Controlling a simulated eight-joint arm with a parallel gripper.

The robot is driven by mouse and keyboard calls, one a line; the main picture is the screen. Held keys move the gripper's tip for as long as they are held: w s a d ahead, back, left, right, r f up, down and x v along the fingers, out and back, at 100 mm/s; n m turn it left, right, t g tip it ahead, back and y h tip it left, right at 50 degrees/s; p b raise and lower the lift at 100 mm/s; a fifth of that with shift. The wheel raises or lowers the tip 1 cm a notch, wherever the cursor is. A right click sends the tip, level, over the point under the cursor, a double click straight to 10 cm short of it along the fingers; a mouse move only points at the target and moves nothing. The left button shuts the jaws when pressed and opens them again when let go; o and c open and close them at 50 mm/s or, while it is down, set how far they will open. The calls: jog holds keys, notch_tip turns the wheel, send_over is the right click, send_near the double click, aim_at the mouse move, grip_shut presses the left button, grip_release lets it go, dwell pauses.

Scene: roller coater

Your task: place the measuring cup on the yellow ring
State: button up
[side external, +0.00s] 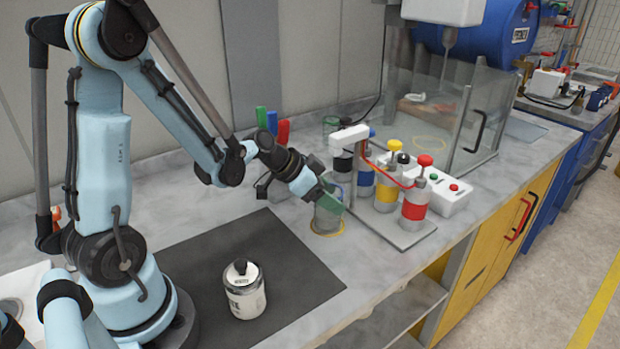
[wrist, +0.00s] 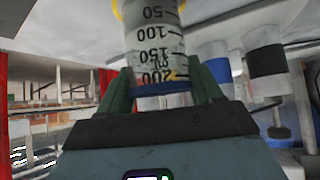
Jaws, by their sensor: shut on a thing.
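The clear measuring cup (side external: 327,216) stands at the yellow ring (side external: 328,233) on the counter, near its front edge. In the wrist view the measuring cup (wrist: 155,42) shows upside-down markings from 50 to 200 and a blue band at its near end. The yellow ring (wrist: 117,9) shows at both sides of the cup's far end. My gripper (side external: 331,196) is shut on the cup near its top; in the wrist view my gripper's green fingers (wrist: 166,88) are on both sides of it. Whether the cup's base touches the counter cannot be told.
A rack with several coloured-band bottles (side external: 414,203) stands close to the right of the cup. A white lidded jar (side external: 246,291) stands on the dark mat (side external: 285,262). A glass enclosure (side external: 470,115) is behind. Red, green and blue items (side external: 272,123) stand behind my arm.

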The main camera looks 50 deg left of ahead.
jog(key=shift+f, duration=0.25)
jog(key=o, duration=1.1)
jog(key=shift+f, duration=0.1)
jog(key=shift+v, duration=6)
jog(key=shift+s+d+r+n+g+y, duration=0.15)
jog(key=shift+s+d+n+y, duration=0.55)
jog(key=shift+d, duration=0.8)
jog(key=shift+s+d+r+n+g+y, duration=0.15)
jog(key=shift+s+d+n+y, duration=0.5)
jog(key=shift+d, duration=0.8)
jog(key=shift+s+d+r+n+g+y, duration=0.15)
jog(key=shift+s+d+n+y, duration=0.3)
jog(key=shift+s+d+n, duration=0.75)
jog(key=shift+w+d+f+m, duration=0.1)
jog(key=shift+w+d+m, duration=0.2)
jog(key=shift+w, duration=0.15)
